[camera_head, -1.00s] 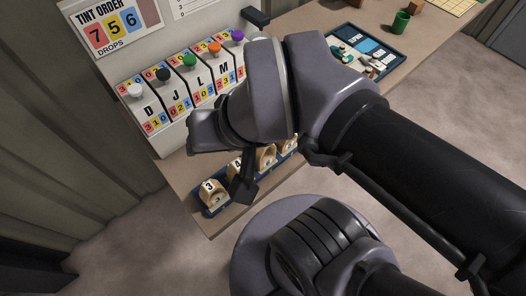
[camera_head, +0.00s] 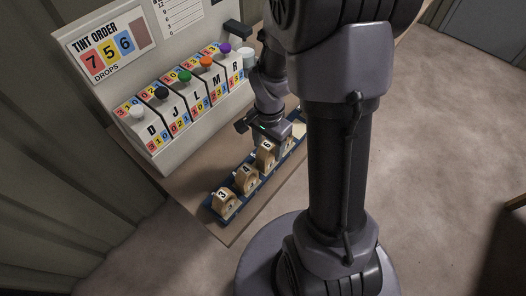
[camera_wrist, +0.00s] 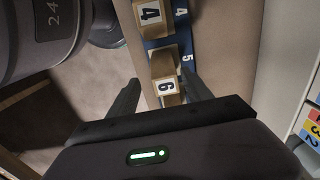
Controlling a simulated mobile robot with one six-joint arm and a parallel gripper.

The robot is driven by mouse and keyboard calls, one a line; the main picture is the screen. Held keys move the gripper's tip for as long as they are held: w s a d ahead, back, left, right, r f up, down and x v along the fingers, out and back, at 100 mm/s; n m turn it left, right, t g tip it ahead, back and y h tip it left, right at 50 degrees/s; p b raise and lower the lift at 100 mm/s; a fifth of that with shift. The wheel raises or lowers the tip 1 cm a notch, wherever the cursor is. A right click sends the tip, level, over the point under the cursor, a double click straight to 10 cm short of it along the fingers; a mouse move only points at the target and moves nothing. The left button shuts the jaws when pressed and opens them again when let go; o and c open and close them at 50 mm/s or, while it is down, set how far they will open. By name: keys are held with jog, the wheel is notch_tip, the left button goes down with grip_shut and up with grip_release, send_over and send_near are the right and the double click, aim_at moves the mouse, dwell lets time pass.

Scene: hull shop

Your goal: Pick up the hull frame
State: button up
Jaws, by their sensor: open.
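Several small wooden hull frames stand in a row in a blue rack (camera_head: 212,210) along the bench edge. The frame marked 3 (camera_head: 225,203), the frame marked 4 (camera_head: 246,180) and the frame marked 6 (camera_head: 266,155) show in the head view. My gripper (camera_wrist: 160,94) is open, its fingers pointing down to either side of frame 6 (camera_wrist: 166,68) in the wrist view. It does not look closed on it. Frame 4 (camera_wrist: 151,14) stands just beyond, clear of the fingers. The far end of the rack is partly hidden by my arm.
A grey dispenser with colored knobs and number wheels (camera_head: 190,95) stands behind the rack, close to my gripper. A tint order sign (camera_head: 107,50) is mounted above it. Open floor (camera_head: 440,150) lies right.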

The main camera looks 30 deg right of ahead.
notch_tip(320, 180, down, 3)
jog(key=shift+r+b, duration=0.15)
jog(key=shift+b, duration=0.15)
jog(key=f+b, duration=0.1)
jog(key=f, duration=0.2)
jog(key=w+f+b, duration=0.1)
jog(key=f, duration=0.1)
jog(key=shift+f+b, duration=0.2)
jog(key=shift+b, duration=0.1)
jog(key=shift+r, duration=0.1)
jog(key=shift+s, duration=0.1)
jog(key=shift+c, duration=1.1)
grip_shut()
